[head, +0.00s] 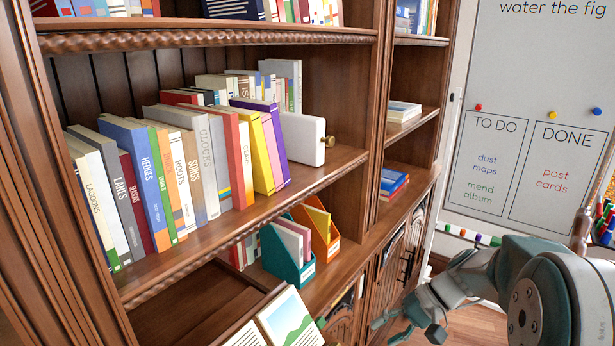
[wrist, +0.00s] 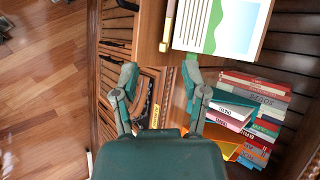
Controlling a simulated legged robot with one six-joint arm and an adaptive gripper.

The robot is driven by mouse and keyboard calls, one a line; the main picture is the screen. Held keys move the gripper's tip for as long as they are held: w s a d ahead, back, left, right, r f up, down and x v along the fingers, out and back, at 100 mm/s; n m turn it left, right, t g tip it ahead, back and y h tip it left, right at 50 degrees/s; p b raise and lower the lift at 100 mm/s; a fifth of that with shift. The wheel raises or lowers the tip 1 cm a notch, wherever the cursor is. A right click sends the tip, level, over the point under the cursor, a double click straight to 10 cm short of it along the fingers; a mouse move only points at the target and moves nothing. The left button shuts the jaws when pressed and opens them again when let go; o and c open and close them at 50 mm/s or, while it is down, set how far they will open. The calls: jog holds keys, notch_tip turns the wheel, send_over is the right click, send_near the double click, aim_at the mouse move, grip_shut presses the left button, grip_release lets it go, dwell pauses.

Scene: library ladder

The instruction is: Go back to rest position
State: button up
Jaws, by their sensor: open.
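My gripper (head: 408,325) is at the lower right in the head view, in front of the lower part of the bookcase (head: 379,100). It also shows in the wrist view (wrist: 161,75), with its two fingers apart and nothing between them. An open picture book (head: 291,318) with a green landscape page lies at the bottom in the head view, left of my gripper. In the wrist view the same book (wrist: 238,25) is beyond the right finger, apart from it.
A row of books (head: 180,165) fills the middle shelf, with a white box-like bookend (head: 302,138) at its right. Teal (head: 283,255) and orange (head: 322,238) file holders stand below. A whiteboard (head: 530,110) is at the right.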

jog(key=s+r+n+t+h, duration=0.1)
jog(key=s+r+t+h, duration=0.2)
jog(key=s, duration=0.5)
jog(key=s+a+r+n+t+h, duration=0.1)
jog(key=s+r+n+t+h, duration=0.1)
jog(key=s+r+h, duration=0.4)
jog(key=s+t, duration=0.1)
jog(key=s, duration=0.2)
